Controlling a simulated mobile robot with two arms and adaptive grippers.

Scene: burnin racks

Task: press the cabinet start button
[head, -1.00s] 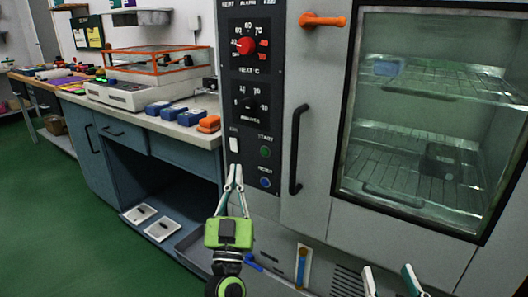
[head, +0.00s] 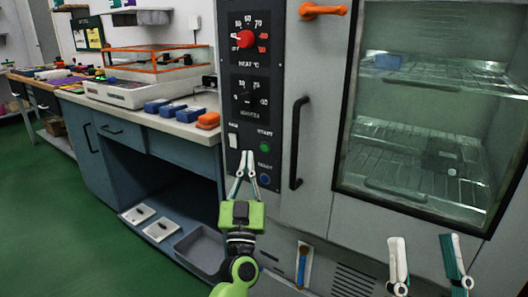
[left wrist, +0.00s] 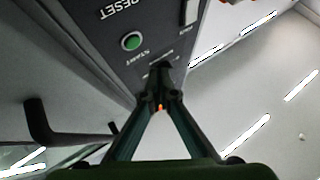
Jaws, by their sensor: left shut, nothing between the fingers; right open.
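The cabinet (head: 315,150) has a dark control panel (head: 236,112). A green start button (head: 265,147) sits low on it, with a blue reset button (head: 265,180) below. My left gripper (head: 246,155) is shut and empty, its tips in front of the panel just left of the green button. In the left wrist view, which is upside down, the green button (left wrist: 131,41) shows apart from the gripper tips (left wrist: 162,98), with the START label between them. I cannot tell whether the tips touch the panel. My right gripper (head: 425,242) is open and empty in front of the lower cabinet.
A white switch (head: 233,141) is left of the tips. A black vertical handle (head: 298,143) stands right of the buttons, and an orange latch (head: 322,10) is above. The glass door (head: 430,120) fills the right. A bench (head: 150,125) with blue and orange blocks is left.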

